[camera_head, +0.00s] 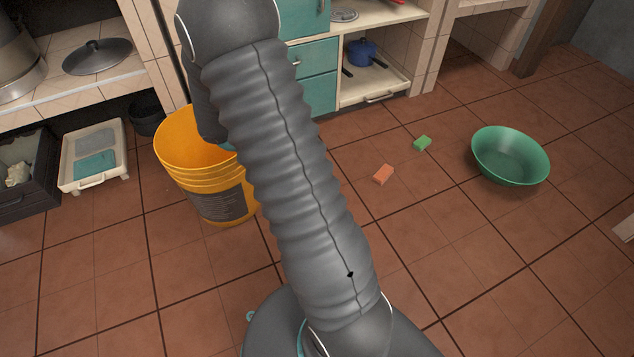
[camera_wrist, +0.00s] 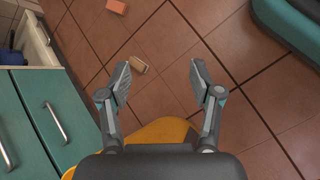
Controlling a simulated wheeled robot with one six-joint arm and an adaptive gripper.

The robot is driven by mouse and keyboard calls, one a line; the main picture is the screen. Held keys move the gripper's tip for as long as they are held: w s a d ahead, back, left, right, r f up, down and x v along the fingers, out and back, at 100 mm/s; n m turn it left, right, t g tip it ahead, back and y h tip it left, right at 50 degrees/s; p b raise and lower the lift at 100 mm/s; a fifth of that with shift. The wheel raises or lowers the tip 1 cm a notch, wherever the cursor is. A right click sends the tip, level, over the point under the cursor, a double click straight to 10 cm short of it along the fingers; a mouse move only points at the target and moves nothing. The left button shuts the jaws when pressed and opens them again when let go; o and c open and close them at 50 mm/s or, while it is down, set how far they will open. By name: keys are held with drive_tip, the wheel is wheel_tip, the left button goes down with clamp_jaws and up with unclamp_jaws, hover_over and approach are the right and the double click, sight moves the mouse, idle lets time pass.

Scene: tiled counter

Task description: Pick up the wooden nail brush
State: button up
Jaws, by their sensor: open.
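In the wrist view, a small wooden block that looks like the nail brush (camera_wrist: 136,74) lies on the tiled floor. It is pale brown with a lighter face or edge, and its bristles cannot be made out. My gripper (camera_wrist: 159,80) is open and empty, with its two fingers spread. The brush appears between the fingertips, nearer the left one, but on the floor well below them. In the head view my arm crosses the middle; the gripper and the brush cannot be seen there.
A yellow bucket (camera_head: 205,190) stands beside my arm and shows under the gripper in the wrist view. Teal drawers (camera_wrist: 55,120) are at left there. An orange sponge (camera_head: 383,174), a green sponge (camera_head: 422,143) and a green basin (camera_head: 510,158) are on the floor.

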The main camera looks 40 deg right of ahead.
drive_tip(key=d+f+n+g+h+b, duration=0.1)
drive_tip(key=d+f+n, duration=0.1)
drive_tip(key=f, duration=0.7)
drive_tip(key=d+f+n+h+b, duration=0.1)
drive_tip(key=d+f+n, duration=0.1)
drive_tip(key=f, duration=0.6)
drive_tip(key=w+d+f+n+t+h, duration=0.1)
drive_tip(key=w+f+n+t, duration=0.1)
drive_tip(key=w+f, duration=0.1)
drive_tip(key=w+d+f+n+t+h+b, duration=0.1)
drive_tip(key=w+d+f+n, duration=0.1)
drive_tip(key=w+f+n, duration=0.1)
drive_tip(key=w+d+f+n+t+h, duration=0.2)
drive_tip(key=w+f+n, duration=0.1)
drive_tip(key=f, duration=0.4)
drive_tip(key=shift+w+d+t, duration=0.15)
drive_tip(key=shift+w+t, duration=0.15)
drive_tip(key=shift+w, duration=0.35)
drive_tip(key=shift+w+d+f, duration=0.1)
drive_tip(key=shift+d+f, duration=0.15)
drive_tip(key=shift+d, duration=0.05)
drive_tip(key=b+x, duration=0.2)
drive_tip(key=x, duration=1)
drive_tip(key=shift+d, duration=0.1)
drive_tip(key=shift+d+f, duration=0.15)
drive_tip(key=shift+d, duration=0.25)
drive_tip(key=c, duration=1.2)
